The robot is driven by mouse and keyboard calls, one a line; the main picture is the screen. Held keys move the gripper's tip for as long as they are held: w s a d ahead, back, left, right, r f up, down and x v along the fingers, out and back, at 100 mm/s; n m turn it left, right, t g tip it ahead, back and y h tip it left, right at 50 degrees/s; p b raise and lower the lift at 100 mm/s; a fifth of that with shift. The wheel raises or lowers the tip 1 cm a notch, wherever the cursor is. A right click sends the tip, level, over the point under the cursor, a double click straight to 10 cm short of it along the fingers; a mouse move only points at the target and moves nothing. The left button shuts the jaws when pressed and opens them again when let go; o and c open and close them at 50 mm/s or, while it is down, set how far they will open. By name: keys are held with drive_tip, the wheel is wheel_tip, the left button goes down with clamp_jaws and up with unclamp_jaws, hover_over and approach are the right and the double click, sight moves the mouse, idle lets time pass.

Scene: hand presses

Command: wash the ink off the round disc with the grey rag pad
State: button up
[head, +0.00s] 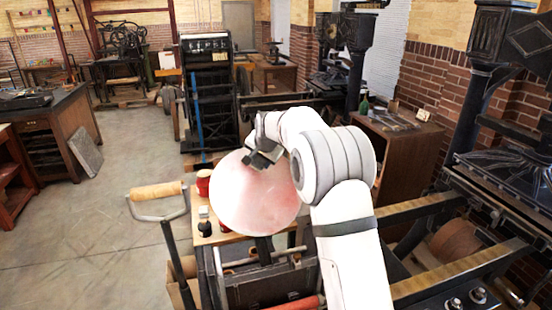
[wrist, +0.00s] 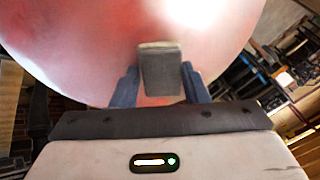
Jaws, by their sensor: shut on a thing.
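The round disc (head: 254,200) stands tilted in the middle of the head view, pale with a pink-red tint. In the wrist view the disc (wrist: 90,50) fills the top, with red smears at the left and a bright glare at the right. My gripper (head: 262,155) is at the disc's upper part. It is shut on the grey rag pad (wrist: 160,72), which shows between the two fingers against the disc's face. I cannot tell for sure whether the pad touches the disc.
Left of the disc are a roller with a tan cylinder (head: 157,191), a red tin (head: 204,182) and a small dark bottle (head: 205,222). A large black press (head: 500,150) stands at the right. A wooden cabinet (head: 395,165) is behind my arm.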

sight(254, 218)
drive_tip(key=s+f+b, duration=0.2)
drive_tip(key=s+b, duration=0.1)
drive_tip(key=shift+a+f, duration=0.25)
drive_tip(key=shift+a, duration=0.05)
drive_tip(key=shift+s+a+f+b, duration=0.1)
drive_tip(key=shift+s+f+b, duration=0.1)
drive_tip(key=shift+s+b, duration=0.35)
drive_tip(key=s+f+b, duration=0.2)
drive_tip(key=b, duration=0.1)
drive_tip(key=s+f+b, duration=0.1)
drive_tip(key=shift+s+a+b, duration=0.35)
drive_tip(key=shift+s, duration=0.35)
drive_tip(key=s+f+b, duration=0.1)
drive_tip(key=b, duration=0.1)
drive_tip(key=s+f+b, duration=0.2)
drive_tip(key=shift+s+a, duration=0.3)
drive_tip(key=shift+a, duration=0.1)
drive_tip(key=shift+s+a+f+b, duration=0.1)
drive_tip(key=shift+s+f+b, duration=0.35)
drive_tip(key=shift+s+b, duration=0.3)
drive_tip(key=shift+s+a+f+b, duration=0.1)
drive_tip(key=shift+s+f+b, duration=0.3)
drive_tip(key=shift+s+b, duration=0.35)
drive_tip(key=shift+s, duration=0.3)
drive_tip(key=shift+w, duration=0.1)
